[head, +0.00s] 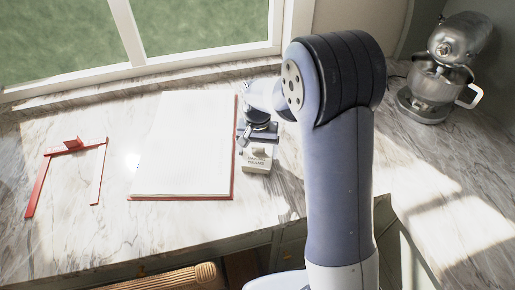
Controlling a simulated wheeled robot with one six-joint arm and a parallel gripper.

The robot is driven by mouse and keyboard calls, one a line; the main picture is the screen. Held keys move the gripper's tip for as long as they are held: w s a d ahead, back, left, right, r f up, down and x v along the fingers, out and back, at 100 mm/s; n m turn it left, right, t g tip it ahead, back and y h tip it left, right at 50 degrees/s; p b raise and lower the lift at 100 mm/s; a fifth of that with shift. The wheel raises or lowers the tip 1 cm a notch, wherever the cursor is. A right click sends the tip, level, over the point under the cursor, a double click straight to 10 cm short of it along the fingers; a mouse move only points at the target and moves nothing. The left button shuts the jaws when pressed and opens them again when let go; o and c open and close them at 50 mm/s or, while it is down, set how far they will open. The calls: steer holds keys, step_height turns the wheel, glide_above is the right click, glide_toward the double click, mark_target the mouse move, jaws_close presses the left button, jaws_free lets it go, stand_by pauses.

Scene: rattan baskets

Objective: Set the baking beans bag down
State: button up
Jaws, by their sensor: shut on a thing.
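The baking beans bag (257,160) is a small whitish bag with dark lettering. The bag looks upright. Whether its base touches the counter or hangs slightly above it, I cannot tell. My arm covers the counter to the right of the bag.
A red angular frame (72,146) lies at the far left. A metal stand mixer (439,75) stands at the back right. The counter's front edge (180,245) is nearby, with a rattan basket (170,278) below.

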steer(key=o, duration=0.8)
steer(key=shift+f, duration=0.15)
steer(key=shift+c, duration=0.2)
steer(key=o, duration=0.4)
steer(key=shift+c, duration=0.2)
